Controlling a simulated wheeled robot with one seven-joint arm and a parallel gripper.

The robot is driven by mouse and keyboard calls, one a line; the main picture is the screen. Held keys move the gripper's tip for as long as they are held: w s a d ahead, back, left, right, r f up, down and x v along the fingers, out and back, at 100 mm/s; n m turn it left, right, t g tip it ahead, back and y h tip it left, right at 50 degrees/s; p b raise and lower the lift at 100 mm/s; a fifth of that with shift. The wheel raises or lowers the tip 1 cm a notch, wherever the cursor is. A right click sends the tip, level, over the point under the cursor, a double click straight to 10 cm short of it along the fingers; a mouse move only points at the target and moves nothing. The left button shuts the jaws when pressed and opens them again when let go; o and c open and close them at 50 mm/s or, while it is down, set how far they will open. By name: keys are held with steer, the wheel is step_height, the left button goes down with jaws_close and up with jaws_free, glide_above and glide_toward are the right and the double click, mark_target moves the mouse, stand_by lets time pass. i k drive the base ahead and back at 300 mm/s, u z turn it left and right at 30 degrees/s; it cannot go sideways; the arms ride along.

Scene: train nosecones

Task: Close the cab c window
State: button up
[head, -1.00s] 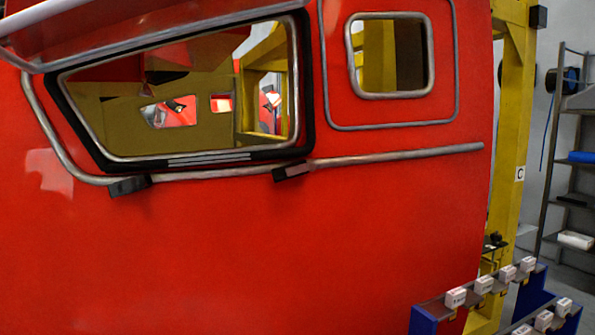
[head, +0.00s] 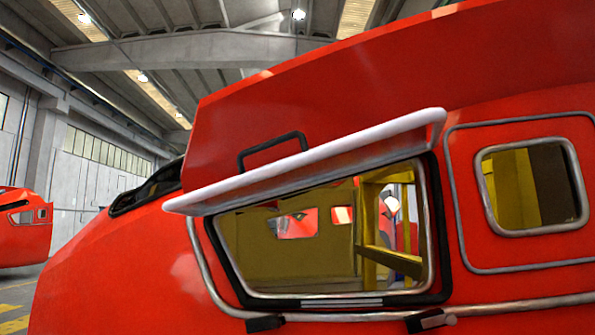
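The side window opening (head: 330,245) of the red cab (head: 130,270) is open in the head view, right of the middle. Its flap (head: 310,165), with a pale edge, is swung up and sticks outward over the top of the opening. A black bar-shaped handle (head: 272,150) shows just above the flap's pale edge. Black latch pieces (head: 432,319) and (head: 265,323) sit below the opening on a metal rail. Through the opening I see the yellowish cab interior. My gripper is not in view. No letter C shows now.
A smaller square window (head: 533,187) with a metal frame is to the right. Another red cab (head: 22,228) stands far off at the left edge. Hall floor with yellow markings (head: 12,318) shows at the lower left.

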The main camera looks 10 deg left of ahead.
mark_target(410, 143)
steer(key=k, duration=0.45)
steer(key=z, duration=1.85)
steer(key=k, duration=1.35)
steer(key=u, duration=1.75)
